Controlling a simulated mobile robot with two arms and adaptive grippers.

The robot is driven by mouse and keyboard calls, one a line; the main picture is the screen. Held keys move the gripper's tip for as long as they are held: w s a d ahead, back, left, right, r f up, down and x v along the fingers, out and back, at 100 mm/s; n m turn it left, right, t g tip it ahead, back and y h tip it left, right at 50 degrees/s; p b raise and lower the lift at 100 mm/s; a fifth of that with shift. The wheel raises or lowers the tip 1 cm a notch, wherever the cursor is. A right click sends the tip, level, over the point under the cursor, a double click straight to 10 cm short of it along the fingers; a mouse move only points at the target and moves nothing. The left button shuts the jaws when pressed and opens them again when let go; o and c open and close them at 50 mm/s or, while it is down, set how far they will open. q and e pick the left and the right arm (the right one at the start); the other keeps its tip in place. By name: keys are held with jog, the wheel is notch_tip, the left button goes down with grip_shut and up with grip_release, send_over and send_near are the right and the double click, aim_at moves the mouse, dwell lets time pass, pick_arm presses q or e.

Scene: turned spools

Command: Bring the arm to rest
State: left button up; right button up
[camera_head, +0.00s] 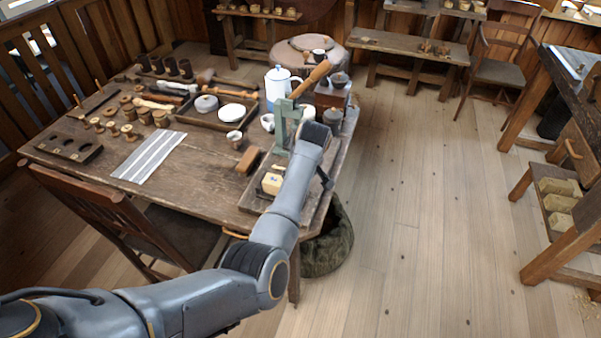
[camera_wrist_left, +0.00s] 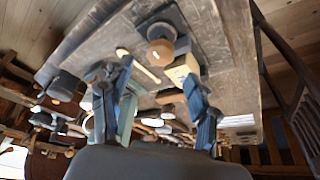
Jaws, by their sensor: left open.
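My left arm (camera_head: 285,210) reaches in from the lower left of the head view, over the right end of the wooden table (camera_head: 205,180). Its wrist hides most of the gripper there. In the left wrist view my left gripper (camera_wrist_left: 148,80) has its two dark fingers spread apart, with no object clearly held between them. A pale yellow block (camera_head: 271,183) lies on a board close beside the forearm; a pale block (camera_wrist_left: 182,68) also shows near one finger in the wrist view. A green upright stand (camera_head: 283,122) is just left of my wrist. My right gripper is in neither view.
The table is crowded: a white pot (camera_head: 279,87), a tray (camera_head: 205,113) with a white dish, a dark holed block (camera_head: 60,148) and several spools. A chair (camera_head: 115,215) stands at the front. The floor (camera_head: 430,190) to the right is open.

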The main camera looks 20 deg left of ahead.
pick_arm(q)
jog(key=shift+v, duration=0.8)
